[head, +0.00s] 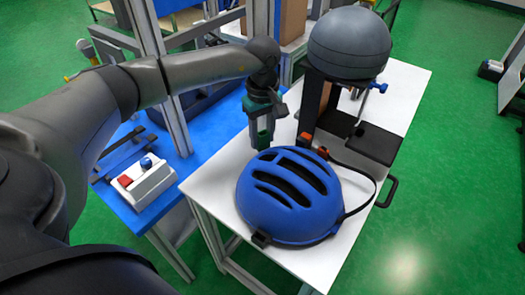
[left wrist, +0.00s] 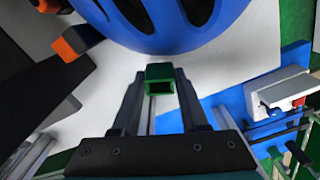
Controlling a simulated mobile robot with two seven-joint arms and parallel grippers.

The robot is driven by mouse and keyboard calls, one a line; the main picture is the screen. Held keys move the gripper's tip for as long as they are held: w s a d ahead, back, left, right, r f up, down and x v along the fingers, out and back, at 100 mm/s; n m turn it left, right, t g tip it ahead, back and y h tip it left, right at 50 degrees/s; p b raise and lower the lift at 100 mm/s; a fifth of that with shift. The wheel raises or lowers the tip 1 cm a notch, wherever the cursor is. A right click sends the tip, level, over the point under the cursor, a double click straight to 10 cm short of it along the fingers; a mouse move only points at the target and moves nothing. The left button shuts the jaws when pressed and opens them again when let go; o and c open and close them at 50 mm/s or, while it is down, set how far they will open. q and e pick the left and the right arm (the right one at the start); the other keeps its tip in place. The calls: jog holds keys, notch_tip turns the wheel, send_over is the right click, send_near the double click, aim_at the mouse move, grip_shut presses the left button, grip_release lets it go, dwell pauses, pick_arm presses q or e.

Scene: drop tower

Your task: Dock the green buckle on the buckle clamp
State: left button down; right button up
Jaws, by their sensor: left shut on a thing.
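My left gripper (head: 262,128) hangs at the left of the white table and is shut on the green buckle (head: 264,140). In the left wrist view the buckle (left wrist: 160,73) sits between the fingertips, its hollow end visible. The gripper is just behind and left of the blue helmet (head: 289,196), which lies on the table. Two orange blocks (head: 305,139) sit to the right of the gripper, near the base of a black stand; I cannot tell whether they are the buckle clamp. The buckle is apart from them. My right gripper is not in view.
A grey headform (head: 349,42) tops the black stand (head: 318,100). A black strap (head: 360,175) loops on the helmet's right. A blue bench (head: 190,165) with a control box (head: 146,182) and a metal frame stands left. The white table's (head: 218,185) left edge is bare.

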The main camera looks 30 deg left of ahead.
aim_at(262, 149)
pick_arm(q)
jog(key=shift+f+b, duration=0.5)
jog(key=shift+f, duration=1.8)
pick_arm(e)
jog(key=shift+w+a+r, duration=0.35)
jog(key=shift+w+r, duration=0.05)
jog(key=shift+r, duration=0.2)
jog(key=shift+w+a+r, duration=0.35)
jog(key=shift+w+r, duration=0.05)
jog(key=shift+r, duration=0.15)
pick_arm(q)
jog(key=shift+f, duration=0.1)
jog(key=c, duration=0.9)
grip_release()
jog(key=o, duration=0.5)
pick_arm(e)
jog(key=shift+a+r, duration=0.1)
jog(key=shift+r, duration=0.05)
